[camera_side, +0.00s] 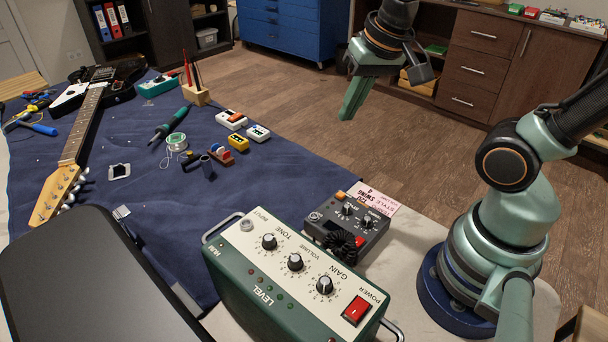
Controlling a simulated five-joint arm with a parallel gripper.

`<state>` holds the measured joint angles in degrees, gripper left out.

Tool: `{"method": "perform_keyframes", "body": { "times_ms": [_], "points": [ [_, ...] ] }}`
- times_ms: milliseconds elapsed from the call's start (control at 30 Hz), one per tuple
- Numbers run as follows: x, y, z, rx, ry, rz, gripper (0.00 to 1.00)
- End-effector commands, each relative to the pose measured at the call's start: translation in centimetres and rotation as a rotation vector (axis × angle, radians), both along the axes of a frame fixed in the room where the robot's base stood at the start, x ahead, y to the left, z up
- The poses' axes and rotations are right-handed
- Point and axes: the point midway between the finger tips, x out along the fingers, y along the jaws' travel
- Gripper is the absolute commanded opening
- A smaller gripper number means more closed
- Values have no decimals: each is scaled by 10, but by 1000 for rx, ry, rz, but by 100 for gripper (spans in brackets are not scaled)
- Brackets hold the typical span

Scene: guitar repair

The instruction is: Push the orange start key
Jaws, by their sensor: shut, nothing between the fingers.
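A dark grey box with knobs (322,223) stands behind the green amplifier, with a coiled black cable on its front part. A small red-orange key (360,241) shows beside the cable on this box; I cannot read a start label on it. A small orange patch (341,196) also shows at the box's back edge, by a pink and white card (377,200). My gripper (346,117) is shut and empty. It hangs in the air, high above and behind the box in the picture, fingers pointing down, touching nothing.
The green amplifier (255,250), with knobs, a red power switch (357,309) and metal handles, stands in front. Small pedals (238,142), a solder spool (177,142), a soldering iron (168,126) and a guitar (85,125) lie on the blue mat (140,215). The mat's middle is mostly clear.

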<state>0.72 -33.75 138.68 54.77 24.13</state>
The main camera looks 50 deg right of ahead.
Motion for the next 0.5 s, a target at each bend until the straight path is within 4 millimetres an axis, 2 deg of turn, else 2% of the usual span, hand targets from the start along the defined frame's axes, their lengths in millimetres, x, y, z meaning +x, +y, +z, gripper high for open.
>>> {"method": "perform_keyframes", "body": {
  "times_ms": [300, 500],
  "points": [
    [6, -6, -24, 153, 188, -588, 0],
    [8, -9, -36, 192, 270, -910, 0]
  ]
}}
